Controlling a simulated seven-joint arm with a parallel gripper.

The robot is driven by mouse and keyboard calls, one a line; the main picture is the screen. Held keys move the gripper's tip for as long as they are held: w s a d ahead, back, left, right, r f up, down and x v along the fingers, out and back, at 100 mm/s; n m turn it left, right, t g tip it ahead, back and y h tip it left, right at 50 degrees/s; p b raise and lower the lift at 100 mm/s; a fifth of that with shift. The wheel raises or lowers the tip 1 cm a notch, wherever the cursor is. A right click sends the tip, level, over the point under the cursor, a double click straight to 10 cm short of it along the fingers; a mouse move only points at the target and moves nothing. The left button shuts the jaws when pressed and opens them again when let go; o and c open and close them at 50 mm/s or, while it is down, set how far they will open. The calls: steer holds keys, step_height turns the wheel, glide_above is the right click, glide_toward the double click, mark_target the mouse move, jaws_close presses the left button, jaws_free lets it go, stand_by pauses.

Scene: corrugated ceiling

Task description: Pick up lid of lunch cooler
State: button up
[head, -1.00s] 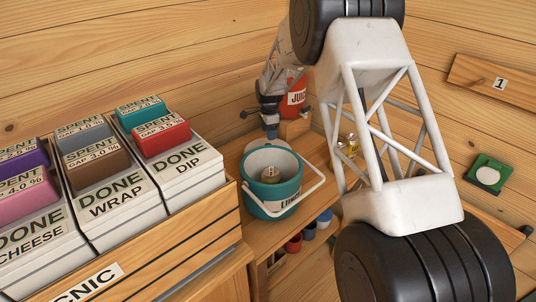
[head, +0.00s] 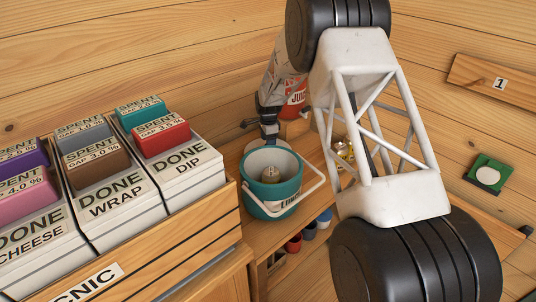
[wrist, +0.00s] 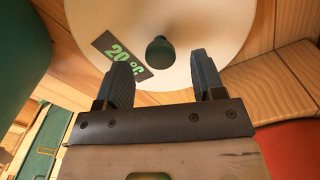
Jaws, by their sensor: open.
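The lunch cooler (head: 270,200) is a teal tub with a white handle, standing open on the wooden shelf with a pale round item (head: 271,174) inside. A cream disc with a dark green knob (wrist: 161,51) and a "20 °C" label fills the top of the wrist view; it looks like the lid (wrist: 190,22). In the head view it is mostly hidden behind the cooler and my gripper. My gripper (wrist: 160,68) is open, its two fingers over the disc on either side of the knob. Whether they touch it, I cannot tell.
A red juice container (head: 296,92) stands behind my gripper. The picnic crate (head: 190,262) with several labelled boxes is at the left. Small coloured cups (head: 309,231) sit below the shelf edge. A wooden wall closes the back.

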steer(key=shift+f, duration=1.55)
steer(key=shift+c, duration=0.3)
steer(key=c, duration=1)
steer(key=shift+o, duration=0.2)
steer(key=shift+r, duration=0.15)
step_height(320, 180, up, 18)
